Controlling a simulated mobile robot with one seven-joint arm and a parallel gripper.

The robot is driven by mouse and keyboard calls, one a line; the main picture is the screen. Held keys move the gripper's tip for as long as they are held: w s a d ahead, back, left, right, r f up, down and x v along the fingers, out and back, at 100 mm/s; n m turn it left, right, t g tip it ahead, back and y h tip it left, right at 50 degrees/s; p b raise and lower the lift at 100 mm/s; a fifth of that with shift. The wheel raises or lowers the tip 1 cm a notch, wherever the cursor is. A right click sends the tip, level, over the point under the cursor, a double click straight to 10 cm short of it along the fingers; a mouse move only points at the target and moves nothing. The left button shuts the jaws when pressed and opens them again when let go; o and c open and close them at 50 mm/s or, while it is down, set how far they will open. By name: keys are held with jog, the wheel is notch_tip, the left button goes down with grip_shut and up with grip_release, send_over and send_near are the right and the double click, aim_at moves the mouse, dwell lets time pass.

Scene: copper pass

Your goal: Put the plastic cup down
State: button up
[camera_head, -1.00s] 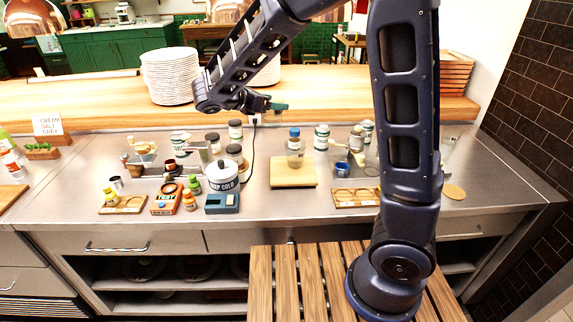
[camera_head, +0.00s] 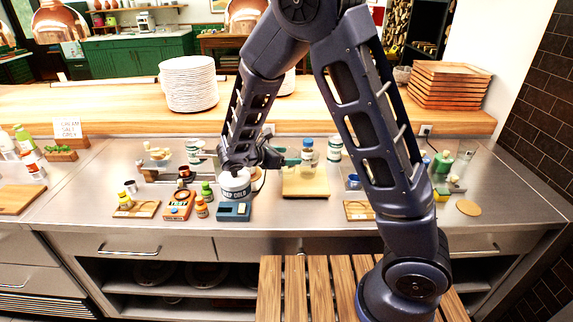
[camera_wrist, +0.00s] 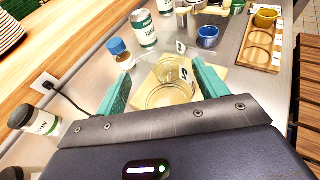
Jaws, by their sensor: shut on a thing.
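The clear plastic cup (camera_wrist: 168,90) is between the two teal fingers of my gripper (camera_wrist: 164,84) in the wrist view. The fingers are shut on its sides, and I look down into it. A pale cutting board (camera_head: 305,186) lies on the steel counter just right of my gripper (camera_head: 283,158) in the head view. The board also shows behind and beside the cup in the wrist view. I cannot tell whether the cup's base touches anything. The cup is hard to make out in the head view.
A blue-capped jar (camera_head: 307,152) stands at the board's back, beside a white labelled jar (camera_head: 334,150). A white pot (camera_head: 234,187) is close to the left of my gripper. A wooden tray with round recesses (camera_wrist: 262,45) is to the right. A black cord (camera_wrist: 68,98) runs nearby.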

jog(key=shift+f, duration=1.7)
jog(key=shift+f, duration=0.1)
jog(key=o, duration=0.9)
jog(key=v, duration=1.2)
